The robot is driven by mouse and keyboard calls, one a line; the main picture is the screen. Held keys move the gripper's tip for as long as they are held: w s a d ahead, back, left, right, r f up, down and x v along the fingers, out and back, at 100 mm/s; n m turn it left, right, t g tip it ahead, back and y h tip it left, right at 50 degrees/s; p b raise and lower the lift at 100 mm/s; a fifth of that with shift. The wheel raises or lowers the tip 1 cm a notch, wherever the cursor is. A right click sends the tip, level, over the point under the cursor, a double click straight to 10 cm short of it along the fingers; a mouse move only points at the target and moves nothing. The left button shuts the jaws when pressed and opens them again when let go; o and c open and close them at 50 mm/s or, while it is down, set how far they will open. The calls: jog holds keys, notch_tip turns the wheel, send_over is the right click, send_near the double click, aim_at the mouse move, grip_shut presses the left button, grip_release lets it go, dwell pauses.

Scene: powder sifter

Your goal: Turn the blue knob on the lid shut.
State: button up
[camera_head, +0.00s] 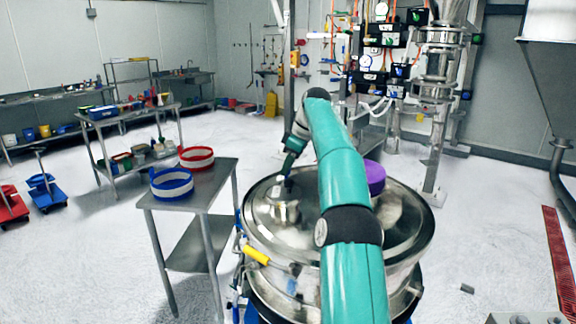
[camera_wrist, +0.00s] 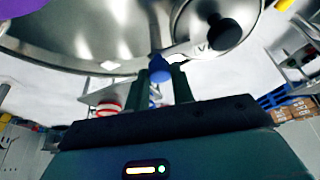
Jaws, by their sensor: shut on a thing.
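The steel lid (camera_head: 330,240) of the round sifter vessel is in front of me, partly covered by my teal arm. It also fills the top of the wrist view (camera_wrist: 100,35). A small round hatch with a black knob (camera_wrist: 222,33) is on it. The blue knob (camera_wrist: 159,68) is at the rim, by the hatch's edge, between my fingertips. My gripper (camera_wrist: 161,82) is shut on the blue knob. In the head view my gripper (camera_head: 287,176) reaches down at the lid's left part, and I cannot make out the blue knob there.
A purple cap (camera_head: 374,178) stands on the lid behind my arm. A yellow handle (camera_head: 256,256) sticks out at the vessel's front left. A steel table (camera_head: 205,197) with blue (camera_head: 172,184) and red (camera_head: 196,158) rings stands close on the left.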

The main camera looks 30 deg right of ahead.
jog(key=shift+n, duration=0.4)
jog(key=o, duration=1)
